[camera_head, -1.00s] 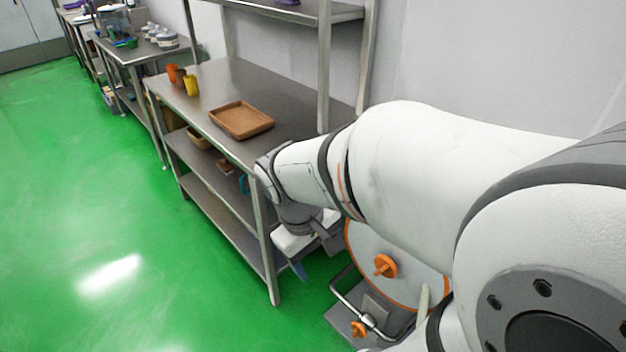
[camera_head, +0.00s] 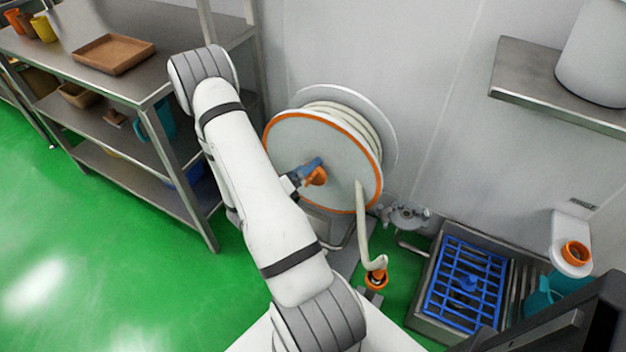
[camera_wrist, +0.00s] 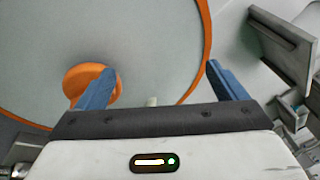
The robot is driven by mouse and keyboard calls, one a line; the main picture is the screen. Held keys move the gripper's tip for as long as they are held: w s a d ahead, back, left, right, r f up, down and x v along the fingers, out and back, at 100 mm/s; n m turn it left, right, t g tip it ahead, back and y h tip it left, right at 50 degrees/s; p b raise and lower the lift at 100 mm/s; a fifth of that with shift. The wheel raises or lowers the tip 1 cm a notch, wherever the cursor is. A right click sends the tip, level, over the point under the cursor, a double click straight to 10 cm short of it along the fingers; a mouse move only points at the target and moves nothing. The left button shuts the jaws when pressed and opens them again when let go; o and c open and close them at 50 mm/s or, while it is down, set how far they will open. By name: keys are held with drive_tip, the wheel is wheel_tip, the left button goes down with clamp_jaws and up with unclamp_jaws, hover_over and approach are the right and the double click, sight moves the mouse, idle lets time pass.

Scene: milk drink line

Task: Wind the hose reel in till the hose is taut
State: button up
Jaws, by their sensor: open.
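The hose reel (camera_head: 290,140) has a pale disc with an orange rim, in the middle of the head view. Its orange knob (camera_head: 317,177) stands out from the disc; it also shows in the wrist view (camera_wrist: 80,78). The pale hose (camera_head: 362,220) is coiled behind the disc, and a length hangs down, bending near an orange-collared end (camera_head: 376,279) low down. My gripper (camera_head: 308,168) is at the knob, with a blue finger over it. In the wrist view my gripper (camera_wrist: 161,66) has its fingers wide apart; the left finger overlaps the knob's right side. Contact cannot be told.
A steel table (camera_head: 150,88) with a brown tray (camera_head: 112,54) stands left. A basin with a blue grate (camera_head: 466,283) is at the lower right, beside a wall dispenser (camera_head: 571,245). A wall shelf (camera_head: 545,88) is at the upper right. Green floor (camera_head: 110,245) lies open at the left.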

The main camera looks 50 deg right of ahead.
sight(308, 182)
drive_tip(key=f+n+t, duration=0.1)
drive_tip(key=f+n, duration=0.1)
drive_tip(key=f, duration=0.1)
drive_tip(key=w+f+n+t+b, duration=0.1)
drive_tip(key=f+n+t, duration=0.1)
drive_tip(key=f, duration=0.2)
drive_tip(key=f+n+t+y, duration=0.1)
drive_tip(key=f+n+t, duration=0.1)
drive_tip(key=f, duration=0.2)
drive_tip(key=shift+w+a+f+n, duration=0.1)
drive_tip(key=shift+w+a+n, duration=0.05)
drive_tip(key=shift+a+n, duration=0.15)
drive_tip(key=b+x, duration=0.1)
drive_tip(key=x, duration=0.6)
drive_tip(key=shift+w+d, duration=0.2)
drive_tip(key=shift+d, duration=0.15)
drive_tip(key=shift+a, duration=0.1)
drive_tip(key=c, duration=1.1)
